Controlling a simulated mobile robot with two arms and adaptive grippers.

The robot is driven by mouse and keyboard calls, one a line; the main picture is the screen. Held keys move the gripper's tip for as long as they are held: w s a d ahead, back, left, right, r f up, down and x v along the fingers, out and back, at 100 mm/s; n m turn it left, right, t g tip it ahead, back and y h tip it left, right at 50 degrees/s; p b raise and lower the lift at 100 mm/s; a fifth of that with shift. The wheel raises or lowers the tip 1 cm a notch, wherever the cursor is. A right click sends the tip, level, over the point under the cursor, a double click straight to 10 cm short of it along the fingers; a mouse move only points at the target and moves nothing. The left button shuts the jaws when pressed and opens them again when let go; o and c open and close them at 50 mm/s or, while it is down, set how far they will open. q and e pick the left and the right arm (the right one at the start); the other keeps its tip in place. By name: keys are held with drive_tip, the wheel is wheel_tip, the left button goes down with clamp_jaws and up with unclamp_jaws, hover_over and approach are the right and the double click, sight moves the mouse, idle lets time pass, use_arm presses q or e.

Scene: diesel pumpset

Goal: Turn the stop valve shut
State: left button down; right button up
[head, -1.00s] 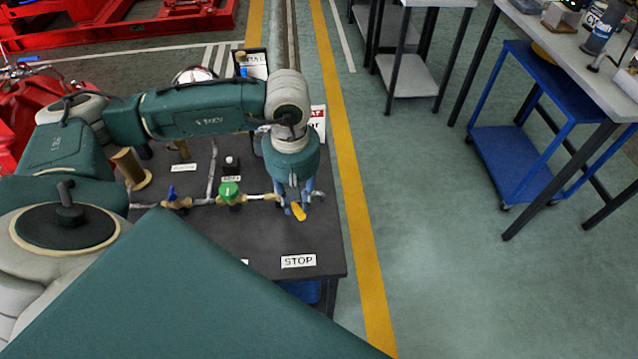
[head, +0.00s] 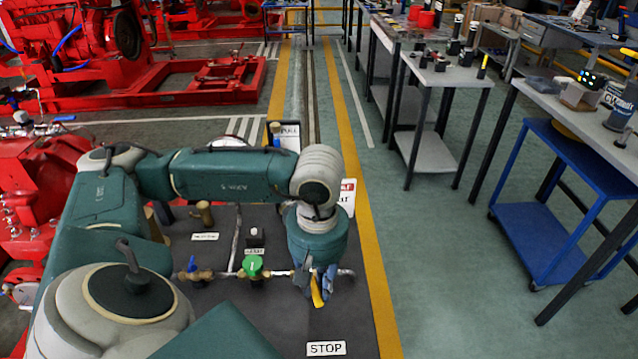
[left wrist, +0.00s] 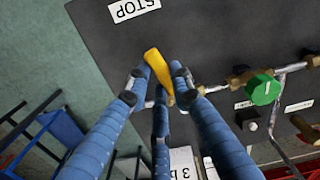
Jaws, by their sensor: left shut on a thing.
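The stop valve's yellow lever handle (head: 318,293) stands at the right end of the pipe on the dark panel, above the STOP label (head: 325,348). My left gripper (head: 317,281) reaches down over it and is shut on the handle. In the left wrist view, the yellow handle (left wrist: 156,68) lies between the blue fingers of the gripper (left wrist: 158,80). The handle points toward the STOP label (left wrist: 133,9) and lies roughly across the pipe. The valve body is mostly hidden by the fingers. My right gripper is not in view.
On the same pipe are a green-knobbed valve (head: 252,266) and a blue-handled valve (head: 192,265) to the left. A small black box (head: 255,236) with a white button stands behind them. The floor right of the panel is clear up to a blue cart (head: 545,240).

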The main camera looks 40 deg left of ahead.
sight(318, 288)
use_arm(q)
drive_tip(key=c, duration=1.5)
unclamp_jaws()
drive_tip(key=shift+r, duration=0.1)
wheel_tip(318, 288, up, 12)
